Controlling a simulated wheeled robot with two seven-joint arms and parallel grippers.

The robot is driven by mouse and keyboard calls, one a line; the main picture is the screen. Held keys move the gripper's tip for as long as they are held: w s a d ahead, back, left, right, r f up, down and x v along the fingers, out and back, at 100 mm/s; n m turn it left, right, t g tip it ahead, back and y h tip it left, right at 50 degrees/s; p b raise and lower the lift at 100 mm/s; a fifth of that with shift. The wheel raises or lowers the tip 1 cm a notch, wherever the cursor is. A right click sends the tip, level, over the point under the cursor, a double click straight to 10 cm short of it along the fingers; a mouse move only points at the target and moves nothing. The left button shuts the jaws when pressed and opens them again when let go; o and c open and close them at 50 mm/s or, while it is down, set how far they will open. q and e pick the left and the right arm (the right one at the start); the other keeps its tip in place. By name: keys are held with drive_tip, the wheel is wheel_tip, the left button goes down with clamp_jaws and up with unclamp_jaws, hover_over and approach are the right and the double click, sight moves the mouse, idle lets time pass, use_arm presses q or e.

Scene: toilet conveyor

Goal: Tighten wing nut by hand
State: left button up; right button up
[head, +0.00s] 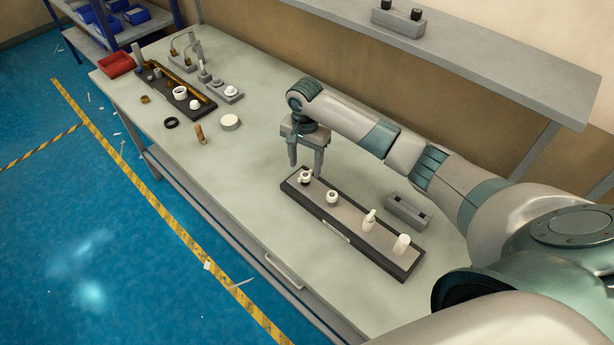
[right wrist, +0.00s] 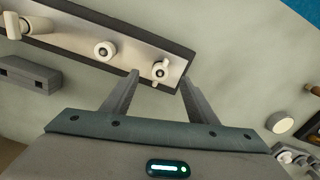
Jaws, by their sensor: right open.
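A small white fitting with side wings (head: 304,177), which looks like the wing nut, stands at the far-left end of a dark-rimmed tray (head: 346,240) on the bench. It also shows in the right wrist view (right wrist: 160,70). My right gripper (head: 305,169) is open and points down, right by this fitting. In the right wrist view its two fingers (right wrist: 160,76) appear on either side of the fitting, with gaps; I cannot tell how far above it they are. Nothing is held. My left gripper is out of view.
The tray also holds a round white fitting (head: 331,197), a taller fitting (head: 369,219) and a white cylinder (head: 402,243). A grey block (head: 406,211) lies behind it. A second tray (head: 180,94), a white disc (head: 230,122) and a red bin (head: 116,65) are farther left. Mid-bench is clear.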

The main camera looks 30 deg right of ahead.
drive_tip(key=shift+n, duration=0.4)
drive_tip(key=shift+n, duration=2.3)
drive_tip(key=shift+n, duration=2.3)
